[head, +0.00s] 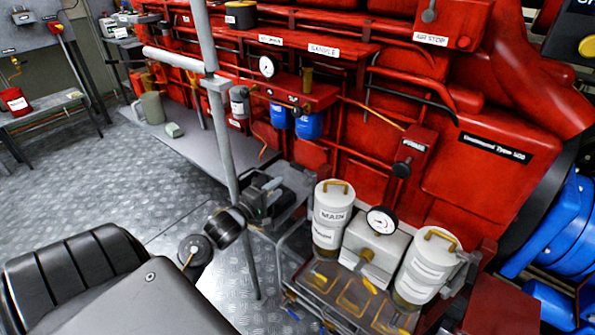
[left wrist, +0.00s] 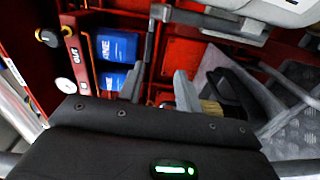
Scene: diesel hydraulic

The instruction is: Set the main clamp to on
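A white canister (head: 332,215) with a yellow handle stands low in front of the red machine in the head view. Its label reads "MAIN" and a second word too small to read. I cannot make out for certain which part is the main clamp or how it is set. My left gripper (head: 270,194) is left of the canister, apart from it, beyond the grey upright pole. My right gripper is not in view.
A pressure gauge on a grey box (head: 370,250) and a second white canister (head: 425,265) stand right of the first. The grey pole (head: 222,120) rises close to my left arm. Blue units (head: 308,126) hang on the red machine. The chequered floor (head: 110,190) at left is mostly clear.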

